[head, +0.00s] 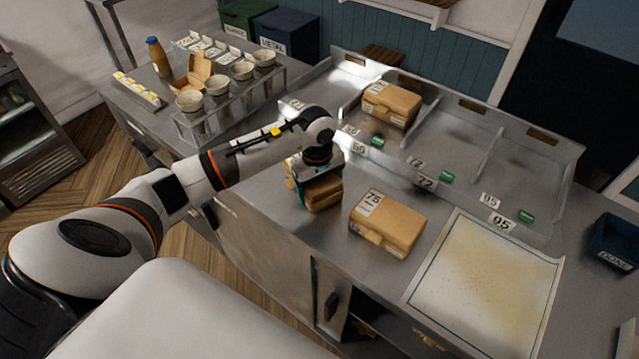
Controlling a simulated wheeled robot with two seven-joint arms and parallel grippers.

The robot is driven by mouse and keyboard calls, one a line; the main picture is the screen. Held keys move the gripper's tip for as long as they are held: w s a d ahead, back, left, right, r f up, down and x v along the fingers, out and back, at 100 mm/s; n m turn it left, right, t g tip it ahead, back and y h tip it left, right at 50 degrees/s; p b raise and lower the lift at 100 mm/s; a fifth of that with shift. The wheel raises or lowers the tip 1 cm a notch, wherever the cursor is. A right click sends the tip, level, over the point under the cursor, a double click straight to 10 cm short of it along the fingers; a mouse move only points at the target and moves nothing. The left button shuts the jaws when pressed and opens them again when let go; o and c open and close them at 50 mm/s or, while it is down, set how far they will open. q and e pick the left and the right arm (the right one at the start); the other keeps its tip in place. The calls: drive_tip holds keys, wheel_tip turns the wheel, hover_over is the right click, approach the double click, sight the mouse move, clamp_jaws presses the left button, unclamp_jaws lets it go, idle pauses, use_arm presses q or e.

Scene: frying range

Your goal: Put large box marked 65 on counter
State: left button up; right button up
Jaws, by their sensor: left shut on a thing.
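My left gripper (314,172) points down over the metal counter (270,225) and is shut on a brown cardboard box (323,197). The gripper covers the top of this box, and I cannot read a number on it. I cannot tell whether the box touches the counter. A second brown box (388,226), with a label that seems to read 75, lies on the counter just right of the held box. A third brown box (391,104) sits in a divided metal bay behind; its label is too small to read. My right gripper is not in view.
The metal bays (455,140) behind have low dividers, number cards and green tags along the front. A stained paper sheet (485,285) covers the counter at right, with a dark blue tray (615,240) beyond. A rack of cups (218,85) and a bottle (158,57) stand at back left.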

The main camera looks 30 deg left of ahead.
use_arm(q)
drive_tip(key=shift+f, duration=0.1)
drive_tip(key=shift+f, duration=0.15)
drive_tip(key=o, duration=0.9)
drive_tip(key=shift+r, duration=0.25)
drive_tip(key=shift+w+r, duration=0.1)
drive_tip(key=shift+r, duration=0.15)
drive_tip(key=r+b, duration=0.2)
drive_tip(key=r, duration=0.3)
drive_tip(key=r+b, duration=0.2)
drive_tip(key=r, duration=0.3)
drive_tip(key=shift+s+a+r, duration=0.1)
drive_tip(key=shift+s+r, duration=0.1)
drive_tip(key=shift+r, duration=0.15)
drive_tip(key=shift+s+r, duration=0.1)
drive_tip(key=shift+r, duration=0.3)
